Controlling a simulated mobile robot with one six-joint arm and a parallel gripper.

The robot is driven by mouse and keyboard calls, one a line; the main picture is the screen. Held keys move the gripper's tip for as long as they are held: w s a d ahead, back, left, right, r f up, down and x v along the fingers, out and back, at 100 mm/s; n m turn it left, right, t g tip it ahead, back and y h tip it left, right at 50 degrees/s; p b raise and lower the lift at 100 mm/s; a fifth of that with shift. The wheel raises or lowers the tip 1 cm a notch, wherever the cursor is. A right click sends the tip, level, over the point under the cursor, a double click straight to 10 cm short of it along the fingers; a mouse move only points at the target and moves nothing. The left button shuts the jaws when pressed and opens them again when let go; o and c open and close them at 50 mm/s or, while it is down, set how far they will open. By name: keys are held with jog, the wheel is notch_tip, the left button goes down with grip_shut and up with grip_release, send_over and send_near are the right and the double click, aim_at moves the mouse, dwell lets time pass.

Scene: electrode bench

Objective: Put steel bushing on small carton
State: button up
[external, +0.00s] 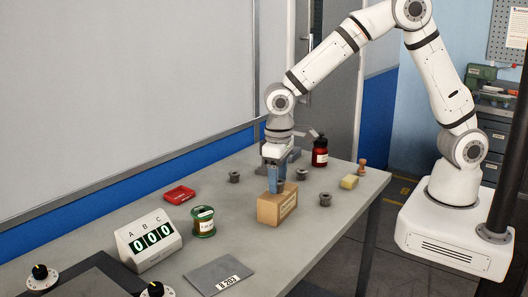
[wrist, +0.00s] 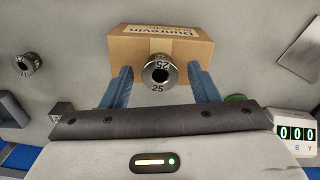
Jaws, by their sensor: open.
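The small carton (external: 275,209) is a brown box with print on it, standing on the bench; it also shows in the wrist view (wrist: 190,47). A steel bushing (wrist: 159,85) marked 25 sits over the carton's near edge in the wrist view and appears to rest on its top. In the external view this bushing is mostly hidden by the fingers. My gripper (external: 276,187) is over the carton, pointing down. Its blue fingers (wrist: 160,76) are open, one on each side of the bushing, with a gap to it on both sides.
Other grey bushings stand on the bench: one at left (external: 234,177), one behind (external: 302,174), one at right (external: 325,200).

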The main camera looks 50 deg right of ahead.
notch_tip(320, 180, up, 12)
jog(key=s+d+r+m+t, duration=0.1)
jog(key=d+r, duration=0.1)
jog(key=d, duration=0.7)
jog(key=s+d+r, duration=0.2)
jog(key=d, duration=0.6)
jog(key=s+d+f+m+t, duration=0.2)
jog(key=s+d, duration=1)
jog(key=d, duration=0.3)
jog(key=shift+s+f+b, duration=0.2)
jog(key=shift+f+b, duration=0.1)
jog(key=shift+f, duration=0.1)
